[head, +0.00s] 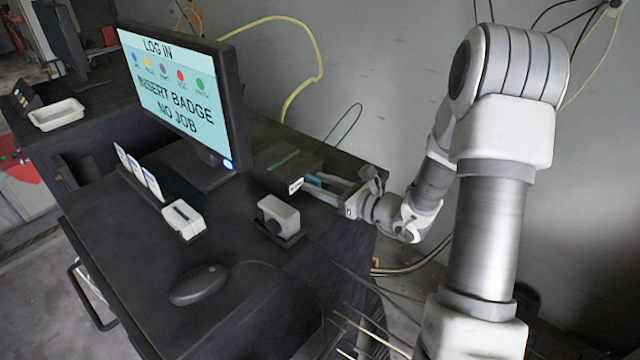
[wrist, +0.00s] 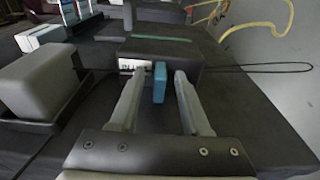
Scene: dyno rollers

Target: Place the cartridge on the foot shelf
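A small teal block, which I take to be the cartridge (wrist: 159,84), stands at the front face of a dark box (wrist: 155,52) on the desk. Whether it is partly inside the box cannot be told. In the head view the cartridge (head: 313,180) shows only as a teal bit by the fingers. My gripper (wrist: 158,90) is open, with one finger on each side of the cartridge and a visible gap to both. In the head view my gripper (head: 322,187) reaches in from the right over the desk. I cannot make out the foot shelf in either view.
A grey block on a dark base (head: 280,217) stands close to the gripper. A monitor (head: 180,90), a card rack (head: 140,175), a white device (head: 184,220) and a mouse (head: 199,285) are on the desk (head: 120,250). Cables hang along the wall and below the desk's right edge.

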